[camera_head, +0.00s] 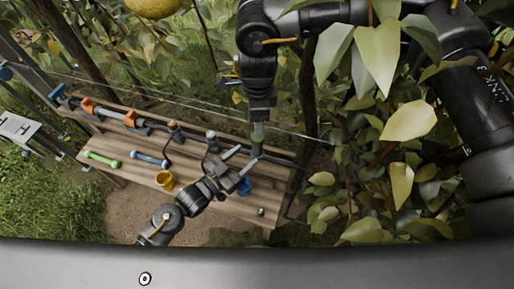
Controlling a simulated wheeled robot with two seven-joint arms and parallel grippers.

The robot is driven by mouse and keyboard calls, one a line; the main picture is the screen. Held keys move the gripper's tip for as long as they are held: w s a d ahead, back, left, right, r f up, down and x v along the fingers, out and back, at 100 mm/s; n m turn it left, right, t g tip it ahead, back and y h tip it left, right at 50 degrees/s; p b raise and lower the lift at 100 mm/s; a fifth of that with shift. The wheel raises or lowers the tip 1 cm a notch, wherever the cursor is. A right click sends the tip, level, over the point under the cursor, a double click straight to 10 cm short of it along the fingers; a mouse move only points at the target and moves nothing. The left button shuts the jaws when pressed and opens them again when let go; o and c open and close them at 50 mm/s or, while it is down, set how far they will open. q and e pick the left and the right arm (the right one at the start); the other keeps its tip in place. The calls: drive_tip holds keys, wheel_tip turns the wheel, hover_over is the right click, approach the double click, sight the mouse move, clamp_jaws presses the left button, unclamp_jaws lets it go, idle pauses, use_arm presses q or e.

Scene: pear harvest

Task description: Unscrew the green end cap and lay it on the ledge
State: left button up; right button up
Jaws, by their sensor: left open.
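The wooden ledge (142,174) runs across the middle of the view. My left gripper (243,163) reaches in from the lower left over its right part. Its two fingers are spread and empty, pointing up and right. My right arm hangs down from the top; its gripper (259,117) is just above a short pale shaft with a dark green end (257,148), close to the left fingertips. The fingers of the right gripper are too small and dark to read. A small dark green round piece (261,211) lies on the ledge near its right end. I cannot tell which green piece is the end cap.
A pole with orange clamps (130,119) lies along the back. Pear leaves (385,60) crowd the right.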

sight(254, 149)
use_arm(q)
drive_tip(key=x, duration=0.6)
drive_tip(key=shift+w+d, duration=0.25)
drive_tip(key=shift+c, duration=0.4)
